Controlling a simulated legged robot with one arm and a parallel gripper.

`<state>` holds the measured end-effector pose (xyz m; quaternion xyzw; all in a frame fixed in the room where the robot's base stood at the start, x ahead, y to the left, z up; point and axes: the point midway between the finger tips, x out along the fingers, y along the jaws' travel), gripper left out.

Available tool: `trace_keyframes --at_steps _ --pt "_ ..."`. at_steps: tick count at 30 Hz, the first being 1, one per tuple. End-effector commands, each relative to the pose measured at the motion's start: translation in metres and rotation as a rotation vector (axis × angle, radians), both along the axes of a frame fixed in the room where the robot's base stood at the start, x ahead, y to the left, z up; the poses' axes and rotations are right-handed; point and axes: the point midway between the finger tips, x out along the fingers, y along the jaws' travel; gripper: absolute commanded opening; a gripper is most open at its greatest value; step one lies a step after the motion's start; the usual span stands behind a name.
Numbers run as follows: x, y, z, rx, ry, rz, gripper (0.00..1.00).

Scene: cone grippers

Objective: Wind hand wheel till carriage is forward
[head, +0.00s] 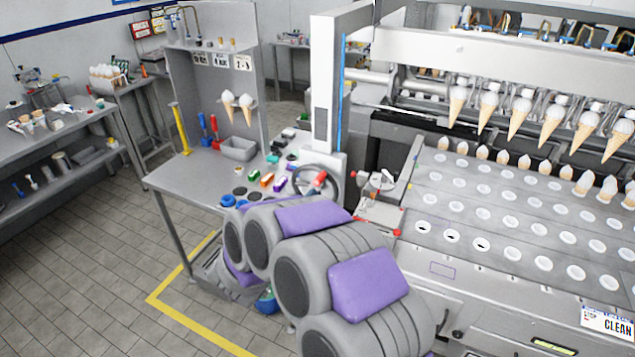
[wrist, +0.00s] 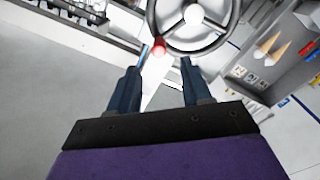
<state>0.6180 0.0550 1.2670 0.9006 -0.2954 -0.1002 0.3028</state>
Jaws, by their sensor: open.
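The hand wheel (head: 335,177) is a dark ring with spokes on the white upright at the machine's left end. It also shows at the top of the wrist view (wrist: 152,22), with a pale hub. Its red knob (wrist: 158,47) sits at the lower left of the rim. My gripper (wrist: 160,66) is open, its two dark fingers pointing at the wheel; the knob appears just beyond and between the tips, with no grip on it. In the head view my arm hides the gripper. The carriage (head: 520,55) is a white beam above a row of held cones.
A perforated tray deck (head: 500,205) with a back row of cones lies below the held cones. A grey side table (head: 190,170) with small tools stands left of the wheel. A red-and-white fixture (head: 378,205) is right of the wheel. Tiled floor (head: 70,260) is clear at left.

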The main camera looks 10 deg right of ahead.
Motion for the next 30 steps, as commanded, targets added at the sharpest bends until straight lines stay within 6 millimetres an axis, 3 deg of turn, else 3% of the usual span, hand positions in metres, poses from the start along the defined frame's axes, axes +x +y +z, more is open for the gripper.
trace_keyframes --at_steps 6,13,26,30 --pt "0.034 -0.028 0.000 0.002 -0.002 -0.004 0.49" --pt "0.061 -0.049 0.000 0.005 -0.002 -0.002 0.49" --pt "0.069 -0.052 0.000 0.002 -0.001 0.000 0.49" --pt "0.069 -0.052 0.000 0.002 -0.001 0.000 0.38"
